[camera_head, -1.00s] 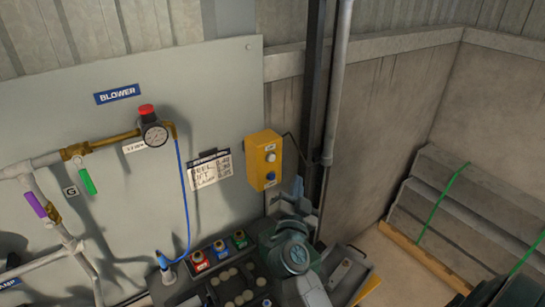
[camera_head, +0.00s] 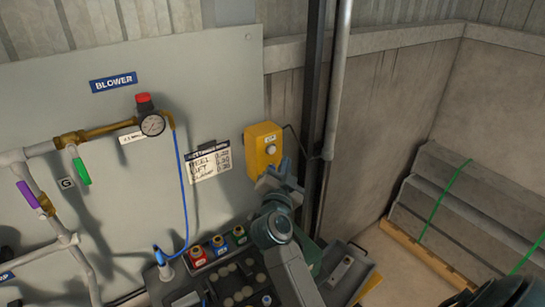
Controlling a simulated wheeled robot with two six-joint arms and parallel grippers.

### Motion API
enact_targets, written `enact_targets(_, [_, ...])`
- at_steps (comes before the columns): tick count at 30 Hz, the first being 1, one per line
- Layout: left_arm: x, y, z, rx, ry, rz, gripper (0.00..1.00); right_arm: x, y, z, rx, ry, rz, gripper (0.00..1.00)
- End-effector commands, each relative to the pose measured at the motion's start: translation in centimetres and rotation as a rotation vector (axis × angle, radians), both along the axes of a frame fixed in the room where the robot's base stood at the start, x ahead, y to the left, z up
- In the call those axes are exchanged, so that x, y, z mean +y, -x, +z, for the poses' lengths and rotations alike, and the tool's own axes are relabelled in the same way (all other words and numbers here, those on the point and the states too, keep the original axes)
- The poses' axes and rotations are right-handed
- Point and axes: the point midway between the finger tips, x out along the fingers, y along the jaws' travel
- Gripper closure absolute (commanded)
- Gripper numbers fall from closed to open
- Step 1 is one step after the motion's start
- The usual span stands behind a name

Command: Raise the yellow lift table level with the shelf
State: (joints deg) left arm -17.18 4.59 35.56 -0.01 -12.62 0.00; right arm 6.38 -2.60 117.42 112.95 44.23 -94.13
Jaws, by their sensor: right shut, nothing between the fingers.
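A yellow control box (camera_head: 262,149) is mounted on the wall at the right edge of the grey panel. A pale button (camera_head: 271,149) shows on its front, with a small label above it. My right gripper (camera_head: 274,176) is shut and empty, right in front of the lower part of the box, and hides its lower button. I cannot tell whether the fingertips touch the box. The yellow lift table and the shelf cannot be made out in this view. My left gripper is not in view.
A gauge (camera_head: 152,124) and pipework fill the left of the panel. Below stand red, blue and green fittings (camera_head: 219,245). A vertical pipe (camera_head: 334,90) runs right of the box. Grey strapped slabs (camera_head: 470,205) lie at right.

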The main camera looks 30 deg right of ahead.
Motion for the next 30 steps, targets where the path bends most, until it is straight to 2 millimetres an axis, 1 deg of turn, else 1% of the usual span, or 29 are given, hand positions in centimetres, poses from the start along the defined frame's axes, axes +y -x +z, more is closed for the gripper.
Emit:
enact_targets(1, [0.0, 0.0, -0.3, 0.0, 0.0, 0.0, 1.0, 0.1, -0.7, 0.0, -0.002, 0.0, 0.0, 1.0])
enact_targets(3, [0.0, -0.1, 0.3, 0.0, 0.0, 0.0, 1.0, 0.1, -1.5, 0.2, 0.001, -0.001, 0.0, 1.0])
enact_targets(9, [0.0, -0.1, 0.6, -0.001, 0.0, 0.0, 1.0, 0.2, -2.8, 0.1, 0.0, 0.0, 0.0, 1.0])
enact_targets(14, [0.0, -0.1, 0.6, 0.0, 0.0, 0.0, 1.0, 0.2, -3.1, 0.0, 0.0, 0.0, 0.0, 1.0])
enact_targets(30, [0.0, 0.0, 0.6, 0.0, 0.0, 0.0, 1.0, 0.2, -3.0, 0.0, 0.0, 0.0, 0.0, 1.0])
